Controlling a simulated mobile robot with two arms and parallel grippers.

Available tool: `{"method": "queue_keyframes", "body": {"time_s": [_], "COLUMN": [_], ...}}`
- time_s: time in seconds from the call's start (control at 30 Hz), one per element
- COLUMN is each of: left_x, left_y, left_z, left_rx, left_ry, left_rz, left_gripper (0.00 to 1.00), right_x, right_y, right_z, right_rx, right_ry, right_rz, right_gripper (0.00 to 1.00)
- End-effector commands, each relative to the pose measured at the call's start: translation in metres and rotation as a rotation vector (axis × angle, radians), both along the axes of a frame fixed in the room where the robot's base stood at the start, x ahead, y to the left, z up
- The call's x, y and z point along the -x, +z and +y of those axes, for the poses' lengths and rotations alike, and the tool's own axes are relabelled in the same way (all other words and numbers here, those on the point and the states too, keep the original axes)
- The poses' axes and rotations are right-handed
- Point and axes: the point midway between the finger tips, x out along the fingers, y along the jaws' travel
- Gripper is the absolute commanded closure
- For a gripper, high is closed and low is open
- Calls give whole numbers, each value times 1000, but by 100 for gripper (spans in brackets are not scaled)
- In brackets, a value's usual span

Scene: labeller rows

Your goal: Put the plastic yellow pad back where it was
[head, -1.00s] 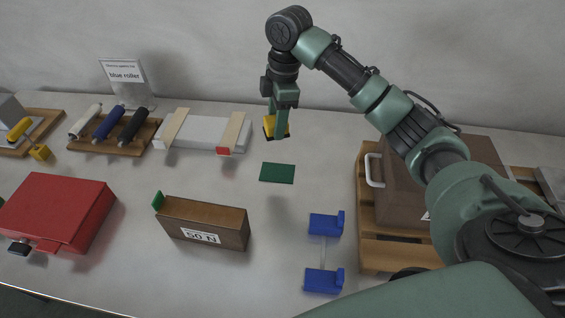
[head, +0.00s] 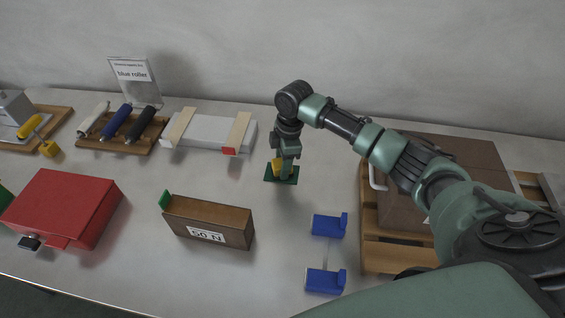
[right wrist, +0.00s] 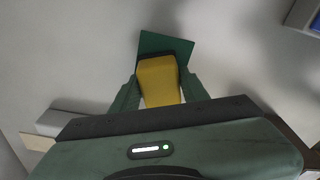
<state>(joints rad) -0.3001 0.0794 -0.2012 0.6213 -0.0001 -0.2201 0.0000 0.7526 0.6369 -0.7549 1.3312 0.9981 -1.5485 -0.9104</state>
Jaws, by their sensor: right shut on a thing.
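The yellow pad (head: 277,167) is between the fingers of my right gripper (head: 284,175). In the right wrist view the pad (right wrist: 159,82) is a yellow block with a dark edge at its far end, and the right gripper's fingers (right wrist: 158,92) close on its two sides. A flat dark green mat (head: 293,180) lies on the table under the gripper; it also shows in the right wrist view (right wrist: 172,46) beyond the pad. The pad is over or on the mat; I cannot tell whether it touches. My left gripper is not in view.
A brown box marked 50 N (head: 207,222) and a blue two-part stand (head: 326,281) are nearer. A white block with wooden strips (head: 209,132) and a tray of rollers (head: 122,131) are behind left. A red case (head: 62,208) stands left. A brown case (head: 440,165) is at right.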

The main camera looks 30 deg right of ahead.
Motion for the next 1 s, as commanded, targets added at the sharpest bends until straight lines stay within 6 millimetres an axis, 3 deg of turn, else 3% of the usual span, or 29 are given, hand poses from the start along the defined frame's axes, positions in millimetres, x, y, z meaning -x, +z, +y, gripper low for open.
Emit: {"method": "queue_keyframes", "body": {"time_s": [0.27, 0.3, 0.37, 0.77, 1.0], "left_x": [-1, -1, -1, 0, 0], "left_y": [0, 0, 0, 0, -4], "left_z": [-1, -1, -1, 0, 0], "left_rx": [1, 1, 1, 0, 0], "left_ry": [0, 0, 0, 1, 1], "left_rz": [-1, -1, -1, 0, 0], "left_gripper": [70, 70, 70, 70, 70], "right_x": [0, 0, 0, -1, 0], "right_y": [-2, -3, -3, 3, 45], "right_z": [0, 0, 0, 0, -5], "right_rx": [0, 0, 0, 0, 0], "right_ry": [0, 0, 0, 0, 0], "right_rz": [0, 0, 0, -2, -6], "right_gripper": [97, 50, 34, 34, 34]}}
